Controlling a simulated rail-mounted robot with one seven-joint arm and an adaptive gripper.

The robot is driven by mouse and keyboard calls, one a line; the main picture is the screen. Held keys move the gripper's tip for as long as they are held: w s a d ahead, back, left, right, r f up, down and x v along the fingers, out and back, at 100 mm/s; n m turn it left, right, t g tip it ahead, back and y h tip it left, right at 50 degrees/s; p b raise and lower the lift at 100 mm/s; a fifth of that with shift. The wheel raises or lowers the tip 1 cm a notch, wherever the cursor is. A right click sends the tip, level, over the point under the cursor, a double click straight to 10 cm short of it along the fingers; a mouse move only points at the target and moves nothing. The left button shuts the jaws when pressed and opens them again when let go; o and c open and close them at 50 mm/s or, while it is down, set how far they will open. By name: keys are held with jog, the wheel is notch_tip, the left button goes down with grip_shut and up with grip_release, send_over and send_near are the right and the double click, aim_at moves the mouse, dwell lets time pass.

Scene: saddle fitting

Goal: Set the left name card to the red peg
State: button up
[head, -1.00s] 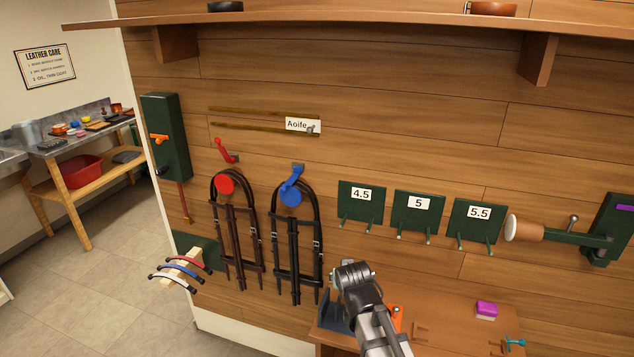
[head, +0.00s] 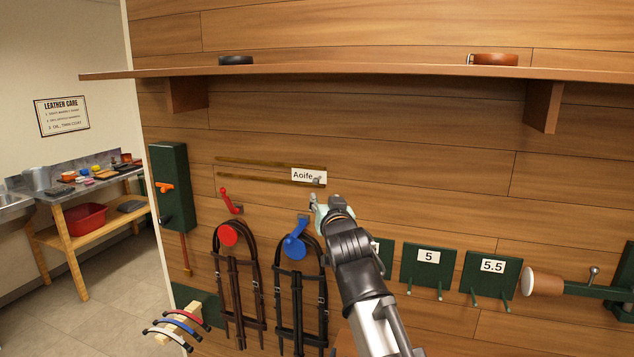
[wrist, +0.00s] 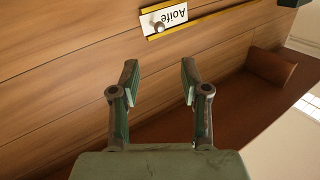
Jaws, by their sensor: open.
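A white name card (head: 309,176) reading "Aoife" sits at the right end of a pair of thin brass rails (head: 255,170) on the wood wall. A small grey knob shows on its lower right corner. It also appears, turned, in the wrist view (wrist: 174,15). The red peg (head: 228,234) is at the left, with a dark bridle hanging from it. My gripper (head: 318,203) is just below and right of the card. In the wrist view my gripper (wrist: 158,82) has its two fingers apart with nothing between them, and the card lies beyond the fingertips.
A blue peg (head: 296,246) with another bridle is right of the red peg. A red lever (head: 231,200) sticks out above the red peg. Green plates, such as the one marked 5 (head: 428,264), are to the right. A shelf (head: 350,71) runs above.

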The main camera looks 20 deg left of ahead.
aim_at(316, 182)
jog(key=p+x, duration=0.4)
jog(key=x, duration=1.1)
jog(key=shift+w+a, duration=0.15)
jog(key=shift+w, duration=0.1)
jog(key=shift+f, duration=0.1)
